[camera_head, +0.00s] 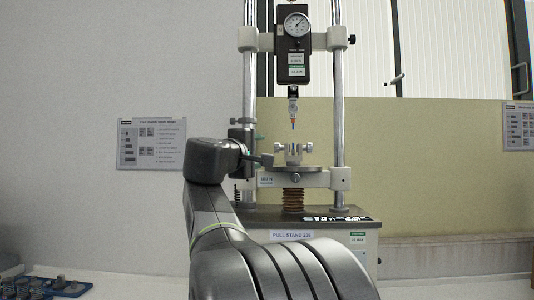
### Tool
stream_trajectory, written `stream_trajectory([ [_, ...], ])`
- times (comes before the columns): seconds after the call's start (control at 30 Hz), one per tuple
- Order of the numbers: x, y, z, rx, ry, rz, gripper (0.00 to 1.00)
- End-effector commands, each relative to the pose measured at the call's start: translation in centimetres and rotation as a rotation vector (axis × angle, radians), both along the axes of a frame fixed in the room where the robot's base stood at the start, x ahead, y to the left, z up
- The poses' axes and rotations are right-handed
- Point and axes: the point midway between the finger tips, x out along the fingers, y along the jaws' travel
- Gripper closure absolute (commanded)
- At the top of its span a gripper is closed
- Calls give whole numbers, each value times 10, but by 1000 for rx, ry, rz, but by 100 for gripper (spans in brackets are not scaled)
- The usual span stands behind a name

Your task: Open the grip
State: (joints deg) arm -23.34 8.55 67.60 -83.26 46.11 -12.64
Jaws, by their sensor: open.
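My arm reaches up from the bottom of the view. My gripper (262,158), small and dark at the arm's end, is open just left of the pull stand's lower grip. That grip (293,153) is a silvery clamp with side screws, standing on a round plate (298,170). I cannot tell whether my gripper touches it, and no object shows between the fingers. Above the grip, apart from it, hangs a thin probe (293,108) with a red and blue tip, under the dial gauge (297,25).
The pull stand has two upright steel columns (338,110) and a grey base (300,215). Small metal parts lie on a blue tray (72,288) at bottom left. Instruction signs hang on the wall (152,143) and at right (518,126).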

Motion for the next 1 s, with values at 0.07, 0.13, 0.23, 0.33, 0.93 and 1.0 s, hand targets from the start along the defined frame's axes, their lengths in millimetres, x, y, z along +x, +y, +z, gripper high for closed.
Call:
stream_trajectory([
  [0.07, -13, 6, -1, 1, -1, 4, 50],
  [0.13, -20, 9, -2, 0, 0, 3, 50],
  [0.23, -27, 11, -2, 0, 0, 1, 50],
  [0.33, -30, 12, -3, -1, 0, 0, 50],
  [0.93, -1, 0, 0, 1, 1, -3, 50],
  [1.0, 12, -6, 1, -1, 2, -4, 50],
])
